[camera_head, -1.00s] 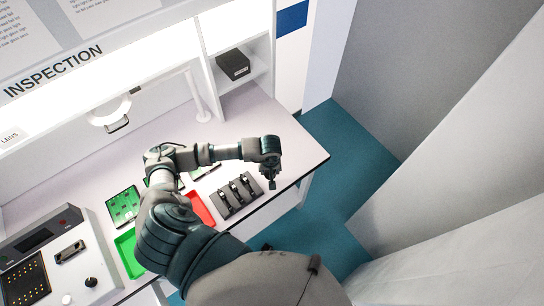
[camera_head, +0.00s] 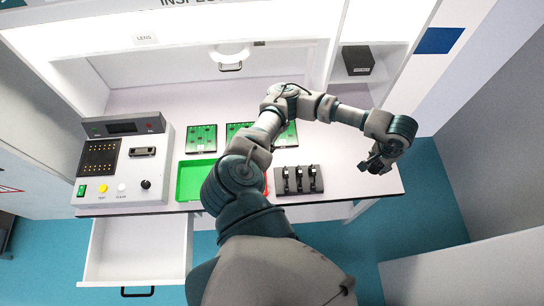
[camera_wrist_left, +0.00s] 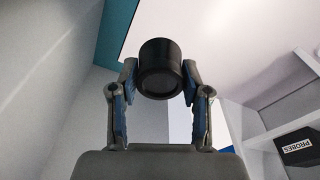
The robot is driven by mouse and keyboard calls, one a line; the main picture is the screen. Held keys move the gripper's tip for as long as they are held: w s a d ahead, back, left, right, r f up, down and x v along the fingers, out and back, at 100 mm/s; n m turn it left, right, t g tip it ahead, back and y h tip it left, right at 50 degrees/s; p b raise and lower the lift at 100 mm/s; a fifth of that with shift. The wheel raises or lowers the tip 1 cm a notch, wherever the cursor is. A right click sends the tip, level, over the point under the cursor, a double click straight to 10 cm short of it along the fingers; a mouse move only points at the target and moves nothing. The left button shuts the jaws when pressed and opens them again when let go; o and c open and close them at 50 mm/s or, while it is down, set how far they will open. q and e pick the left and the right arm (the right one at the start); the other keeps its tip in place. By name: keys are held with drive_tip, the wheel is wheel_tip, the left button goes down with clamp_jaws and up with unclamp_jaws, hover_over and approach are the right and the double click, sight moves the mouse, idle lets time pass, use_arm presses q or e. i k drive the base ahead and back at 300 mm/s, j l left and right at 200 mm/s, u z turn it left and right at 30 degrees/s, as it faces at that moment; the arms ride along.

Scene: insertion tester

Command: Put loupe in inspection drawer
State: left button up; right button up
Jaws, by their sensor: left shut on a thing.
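My left gripper (camera_head: 374,163) hangs over the right end of the white bench, right of the slotted grey rack. In the left wrist view, the gripper (camera_wrist_left: 160,85) is shut on the loupe (camera_wrist_left: 160,68), a short black cylinder held between the fingertips. In the head view the loupe is too small and dark to tell from the fingers. A white drawer (camera_head: 136,268) with a black handle is pulled out under the left part of the bench, far to the left of the gripper. Its visible floor looks empty. My right gripper is not in view.
A control box (camera_head: 122,165) stands on the bench above the drawer. A green tray (camera_head: 195,180), green circuit boards (camera_head: 202,139) and the grey rack (camera_head: 298,180) with black clips lie along the bench. A black box (camera_head: 358,60) sits on the shelf.

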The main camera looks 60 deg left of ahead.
sight(133, 239)
drive_tip(key=k+l+u, duration=0.1)
drive_tip(key=u, duration=0.4)
drive_tip(key=k+u, duration=0.2)
drive_tip(key=u, duration=0.25)
drive_tip(key=k+u, duration=0.15)
drive_tip(key=u, duration=0.35)
drive_tip(key=k+u, duration=0.2)
drive_tip(key=u, duration=0.25)
drive_tip(key=k+j+u, duration=0.1)
drive_tip(key=u, duration=0.4)
drive_tip(key=k+j+u, duration=0.1)
drive_tip(key=j+u, duration=0.15)
drive_tip(key=u, duration=0.25)
